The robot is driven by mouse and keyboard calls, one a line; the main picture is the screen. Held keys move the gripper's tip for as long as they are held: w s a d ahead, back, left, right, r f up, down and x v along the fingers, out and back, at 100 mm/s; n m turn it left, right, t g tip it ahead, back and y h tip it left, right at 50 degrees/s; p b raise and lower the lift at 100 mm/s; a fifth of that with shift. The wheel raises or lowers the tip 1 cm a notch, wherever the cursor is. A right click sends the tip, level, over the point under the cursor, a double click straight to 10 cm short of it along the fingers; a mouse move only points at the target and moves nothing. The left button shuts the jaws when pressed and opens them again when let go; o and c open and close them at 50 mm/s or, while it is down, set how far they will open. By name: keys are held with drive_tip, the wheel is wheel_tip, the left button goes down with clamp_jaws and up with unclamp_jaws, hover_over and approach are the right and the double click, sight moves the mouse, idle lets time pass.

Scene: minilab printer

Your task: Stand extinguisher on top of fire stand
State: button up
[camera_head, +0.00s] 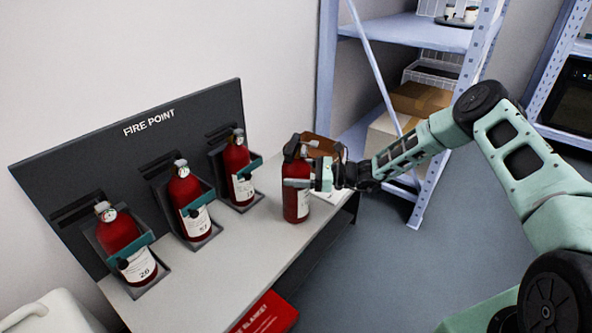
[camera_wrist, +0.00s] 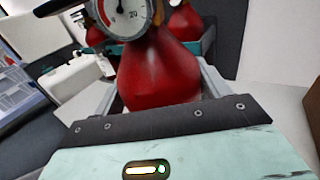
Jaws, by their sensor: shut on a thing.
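My gripper (camera_head: 299,184) is shut around the body of a red fire extinguisher (camera_head: 296,204), with its jaws below the black-handled top. The extinguisher is upright over the right part of the fire stand's light grey top (camera_head: 215,262). I cannot tell whether its base touches that top. In the wrist view, the held extinguisher (camera_wrist: 158,75) fills the middle with its gauge facing me; its lower part is hidden by my gripper. Three other red extinguishers, at left (camera_head: 120,236), middle (camera_head: 185,194) and right (camera_head: 236,164), stand in dark brackets with teal straps.
The dark "FIRE POINT" board (camera_head: 150,130) stands behind the stand. A brown object (camera_head: 322,146) is behind the held extinguisher. A red fire blanket box (camera_head: 266,314) is at the front edge. Blue shelving (camera_head: 415,32) with cardboard boxes (camera_head: 420,98) stands right; a white container (camera_head: 45,315) is lower left.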

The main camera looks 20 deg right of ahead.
drive_tip(key=shift+r, duration=0.15)
drive_tip(key=o, duration=2.1)
drive_tip(key=shift+f, duration=0.25)
drive_tip(key=shift+c, duration=0.2)
drive_tip(key=shift+r, duration=0.2)
drive_tip(key=p+v, duration=0.3)
drive_tip(key=v, duration=0.9)
